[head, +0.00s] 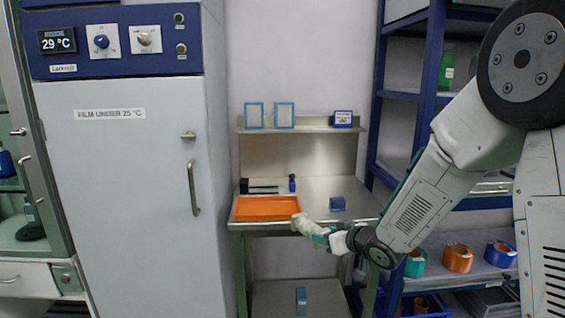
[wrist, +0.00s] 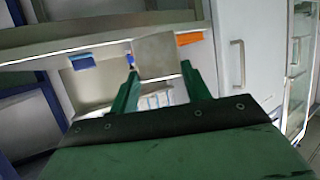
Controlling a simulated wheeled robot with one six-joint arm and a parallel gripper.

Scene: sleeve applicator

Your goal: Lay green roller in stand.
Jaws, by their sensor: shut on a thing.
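My gripper (head: 319,234) is at the front edge of the steel bench, right of the orange tray. In the wrist view its two green fingers (wrist: 160,88) stand apart with a pale, ribbed thing (wrist: 155,99) between them. A whitish thing (head: 303,222) also shows at the gripper's tip in the head view, with green next to it. I cannot tell whether it is the green roller or whether the green belongs to my fingers. A blue block (head: 337,204) sits on the bench, and it also shows in the wrist view (wrist: 82,62). I cannot make out the stand for certain.
The orange tray (head: 249,215) lies at the bench's left front. A low black item (head: 262,187) and a small blue upright item (head: 292,184) are behind it. A tall cabinet (head: 120,190) borders the left. Teal (head: 415,263), orange (head: 458,259) and blue (head: 501,255) rolls are on the right shelf.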

